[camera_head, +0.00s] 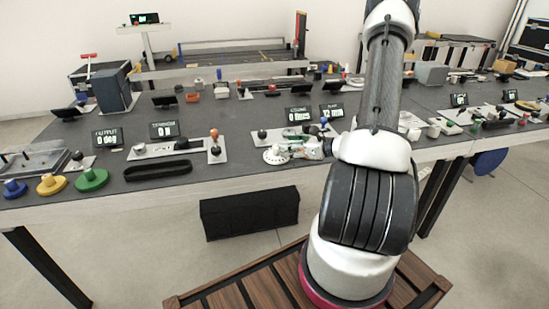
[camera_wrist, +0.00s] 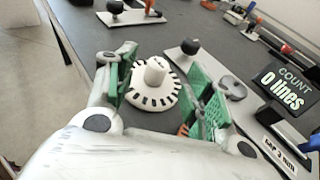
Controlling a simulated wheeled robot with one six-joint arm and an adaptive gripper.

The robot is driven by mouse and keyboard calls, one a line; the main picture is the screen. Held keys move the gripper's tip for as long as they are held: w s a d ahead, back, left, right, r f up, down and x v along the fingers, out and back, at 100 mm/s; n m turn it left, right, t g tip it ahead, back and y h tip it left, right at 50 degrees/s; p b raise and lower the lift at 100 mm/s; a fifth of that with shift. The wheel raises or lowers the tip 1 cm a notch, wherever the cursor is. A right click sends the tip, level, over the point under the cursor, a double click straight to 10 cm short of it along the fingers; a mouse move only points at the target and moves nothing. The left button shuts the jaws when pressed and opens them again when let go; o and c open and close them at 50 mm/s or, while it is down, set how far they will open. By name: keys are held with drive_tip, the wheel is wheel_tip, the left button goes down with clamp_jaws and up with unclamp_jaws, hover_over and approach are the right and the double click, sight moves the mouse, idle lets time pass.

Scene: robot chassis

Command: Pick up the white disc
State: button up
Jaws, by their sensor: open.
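The white disc (camera_wrist: 153,88) has dark slots around its rim and a raised white knob in its middle. In the wrist view it lies on the dark table between the two fingers of my gripper (camera_wrist: 162,92), which are open with green pads. A gap shows between the disc and the right finger; the left finger is very close to its rim, and I cannot tell if it touches. In the head view the disc (camera_head: 276,155) is near the table's front edge, left of my gripper (camera_head: 298,150).
A plate with a black knob (camera_head: 262,134) stands just behind the disc. A display reading "COUNT 0 lines" (camera_wrist: 287,88) is to the right in the wrist view. A black oblong ring (camera_head: 158,170) and colored knobs (camera_head: 92,179) lie to the left. Bare table (camera_head: 235,170) lies left of the disc.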

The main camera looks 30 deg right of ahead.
sight(277, 147)
drive_tip(key=x, duration=0.6)
drive_tip(key=shift+f, duration=0.2)
drive_tip(key=c, duration=1.2)
